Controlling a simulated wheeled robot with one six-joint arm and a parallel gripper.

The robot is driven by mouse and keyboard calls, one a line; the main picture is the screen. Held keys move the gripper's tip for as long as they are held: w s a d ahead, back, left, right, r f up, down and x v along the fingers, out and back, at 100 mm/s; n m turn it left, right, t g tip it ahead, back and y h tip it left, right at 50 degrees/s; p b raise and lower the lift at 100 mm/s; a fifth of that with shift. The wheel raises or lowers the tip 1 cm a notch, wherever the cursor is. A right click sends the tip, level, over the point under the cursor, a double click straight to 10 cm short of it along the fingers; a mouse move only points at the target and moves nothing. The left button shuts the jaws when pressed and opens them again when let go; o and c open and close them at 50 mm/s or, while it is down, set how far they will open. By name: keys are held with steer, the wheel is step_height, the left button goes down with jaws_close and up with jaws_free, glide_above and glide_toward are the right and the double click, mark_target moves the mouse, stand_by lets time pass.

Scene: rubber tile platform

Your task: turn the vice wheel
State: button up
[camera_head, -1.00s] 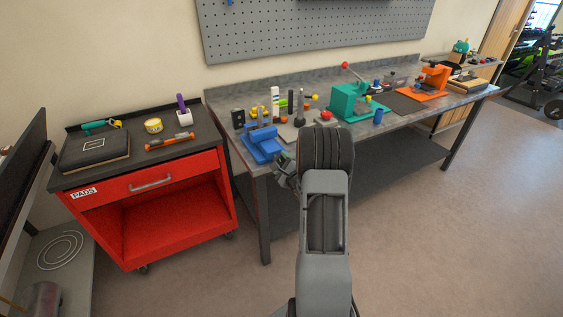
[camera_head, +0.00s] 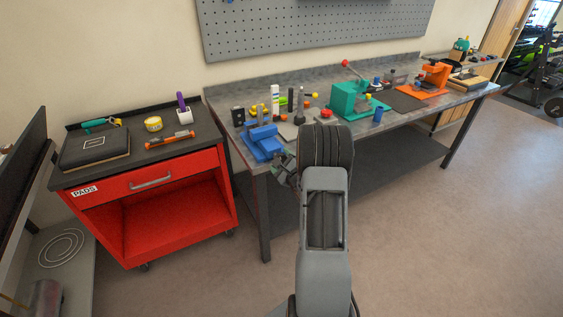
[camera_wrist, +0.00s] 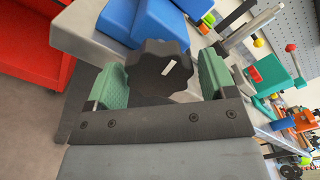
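The vice wheel (camera_wrist: 162,68) is a black lobed knob with a white mark, on the front of the blue vice (camera_wrist: 155,18). The vice also shows in the head view (camera_head: 263,143), at the near left corner of the workbench. My gripper (camera_wrist: 163,82) has green finger pads standing on either side of the wheel. The pads look open, with a small gap at the right one; whether the left pad touches the wheel is unclear. In the head view my gripper (camera_head: 284,168) is just in front of the vice, partly hidden by my arm, and the wheel cannot be made out.
The grey workbench (camera_head: 300,133) also holds a teal press (camera_head: 347,101), an orange device (camera_head: 428,82) and several small items. A red cart (camera_head: 150,185) stands at the left. The floor at the right is clear.

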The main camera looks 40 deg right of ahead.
steer(key=shift+o, duration=0.7)
steer(key=s+a, duration=0.2)
steer(key=s, duration=1.1)
steer(key=shift+s+b, duration=0.35)
steer(key=shift+b, duration=0.05)
